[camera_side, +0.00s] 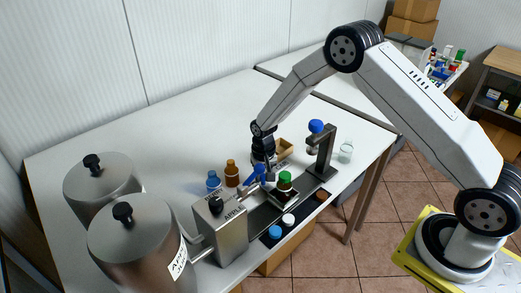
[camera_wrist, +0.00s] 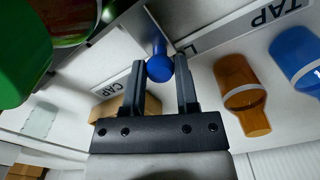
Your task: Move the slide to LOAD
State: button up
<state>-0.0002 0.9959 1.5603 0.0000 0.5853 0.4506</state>
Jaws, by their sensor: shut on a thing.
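My gripper (camera_wrist: 160,85) is shut on a round blue knob (camera_wrist: 160,68), with one finger on each side of it. The knob appears to be the slide's handle; in the side view my gripper (camera_side: 263,160) is over the track and partly hides it. The slide's carriage (camera_side: 279,198) carries a bottle with a green cap (camera_side: 285,180), which also fills the upper left of the wrist view (camera_wrist: 25,60). A partly hidden label reading "LO" (camera_wrist: 192,47) lies right beside the knob, with TAP (camera_wrist: 270,15) to its right and CAP (camera_wrist: 112,88) to its left.
A steel dispenser box (camera_side: 219,230) and two large steel tanks (camera_side: 140,240) stand left. An amber bottle (camera_side: 231,177) and a blue one (camera_side: 213,182) stand behind the track. A dark post (camera_side: 325,152) with a blue knob rises at its right end. Loose caps (camera_side: 288,219) lie in front.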

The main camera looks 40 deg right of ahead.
jog(key=o, duration=0.9)
jog(key=shift+o, duration=0.2)
jog(key=shift+r, duration=3.45)
jog(key=shift+s+r, duration=0.1)
jog(key=shift+r, duration=0.1)
